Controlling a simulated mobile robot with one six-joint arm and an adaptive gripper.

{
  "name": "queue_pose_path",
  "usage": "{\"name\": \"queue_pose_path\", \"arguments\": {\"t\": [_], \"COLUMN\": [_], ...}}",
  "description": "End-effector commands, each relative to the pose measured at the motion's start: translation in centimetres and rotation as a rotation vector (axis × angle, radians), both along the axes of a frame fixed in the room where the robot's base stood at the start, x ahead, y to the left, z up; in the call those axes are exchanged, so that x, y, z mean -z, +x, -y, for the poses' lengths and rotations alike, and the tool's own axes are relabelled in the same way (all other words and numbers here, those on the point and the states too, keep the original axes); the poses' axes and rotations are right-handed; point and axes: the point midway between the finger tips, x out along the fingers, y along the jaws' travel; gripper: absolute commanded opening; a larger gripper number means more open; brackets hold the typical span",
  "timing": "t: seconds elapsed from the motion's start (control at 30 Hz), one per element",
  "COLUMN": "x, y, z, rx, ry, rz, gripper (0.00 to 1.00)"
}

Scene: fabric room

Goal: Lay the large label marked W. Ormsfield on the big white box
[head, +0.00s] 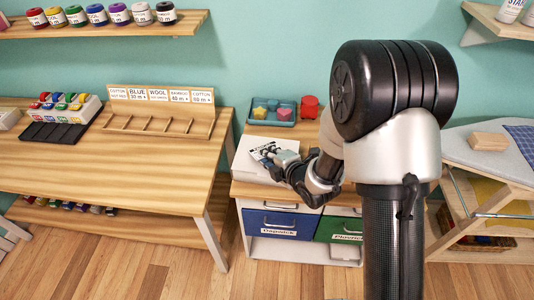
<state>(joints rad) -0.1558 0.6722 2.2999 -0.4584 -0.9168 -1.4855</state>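A big white box (245,166) sits on the wooden top of the drawer cabinet, left of my arm. My gripper (273,161) is low over the right part of the box, pointing left, and hides some of it. A pale piece with dark marks (263,149) shows at the fingertips, above or on the box top. It may be the large label, but its writing is too small to read. I cannot tell whether the fingers are shut on it or whether it touches the box.
A teal tray (285,123) with coloured shapes and red pieces (309,106) stand behind the box. A long wooden table (70,165) with a slotted rack (160,121) is at left. An ironing board (455,137) with a wooden block (489,141) is at right.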

Motion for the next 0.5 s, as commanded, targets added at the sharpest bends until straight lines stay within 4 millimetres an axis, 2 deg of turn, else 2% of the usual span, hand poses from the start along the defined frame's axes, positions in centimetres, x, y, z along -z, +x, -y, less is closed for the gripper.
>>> {"name": "queue_pose_path", "arguments": {"t": [0.5], "x": [-2.9], "y": [-4.3], "z": [2.9], "rx": [0.003], "ry": [0.000], "rz": [0.000], "gripper": [0.18]}}
